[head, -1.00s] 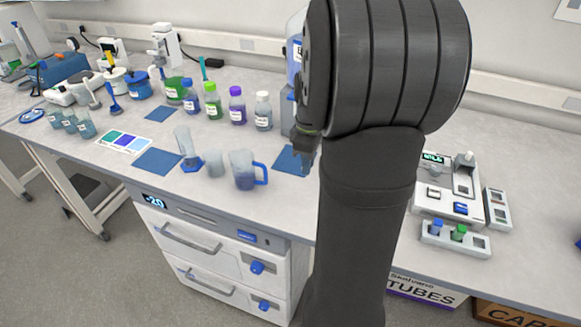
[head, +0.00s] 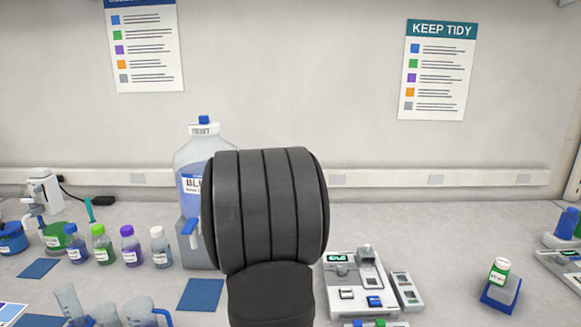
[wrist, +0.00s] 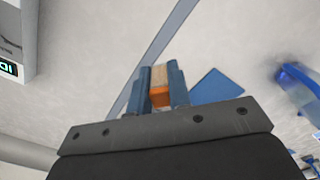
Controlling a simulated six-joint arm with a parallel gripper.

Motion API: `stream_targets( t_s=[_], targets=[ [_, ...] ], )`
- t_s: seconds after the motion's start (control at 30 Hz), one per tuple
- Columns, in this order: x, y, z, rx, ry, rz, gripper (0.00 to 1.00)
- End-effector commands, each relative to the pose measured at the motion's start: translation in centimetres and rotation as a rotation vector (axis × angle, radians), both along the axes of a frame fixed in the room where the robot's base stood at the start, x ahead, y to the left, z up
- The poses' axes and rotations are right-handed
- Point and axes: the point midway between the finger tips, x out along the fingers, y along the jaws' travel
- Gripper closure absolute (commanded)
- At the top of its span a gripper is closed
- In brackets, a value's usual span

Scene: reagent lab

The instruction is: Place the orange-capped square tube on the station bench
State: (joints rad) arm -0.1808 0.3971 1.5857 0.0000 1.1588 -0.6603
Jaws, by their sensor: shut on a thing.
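In the wrist view my gripper (wrist: 160,68) is shut on the orange-capped square tube (wrist: 160,97). Its orange part shows between the two blue fingers, with a tan part beyond it. The tube is held above a pale speckled surface; its far end is hard to make out. In the head view my dark arm stands in the middle and hides the gripper and tube. The bench top (head: 450,240) runs along the wall, carrying a white station device (head: 352,285) with a small display right of my arm.
A large blue-labelled bottle (head: 190,160) stands behind my arm. Several capped bottles (head: 130,245) stand at the left. A green-capped container (head: 500,270) sits in a blue holder at the right. A blue mat (head: 200,295) lies left of my arm.

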Motion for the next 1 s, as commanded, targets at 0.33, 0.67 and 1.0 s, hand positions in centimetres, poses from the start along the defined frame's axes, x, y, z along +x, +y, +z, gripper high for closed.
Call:
stream_targets(
  t_s=[0.33,0.67,1.0],
  targets=[
    [5.2,-4.9,-3.2,0.0,0.001,-0.658,1.0],
    [7.9,-8.3,-5.5,-0.001,0.001,-1.08,1.0],
    [8.3,-8.8,-5.8,0.0,0.0,-1.144,1.0]
  ],
)
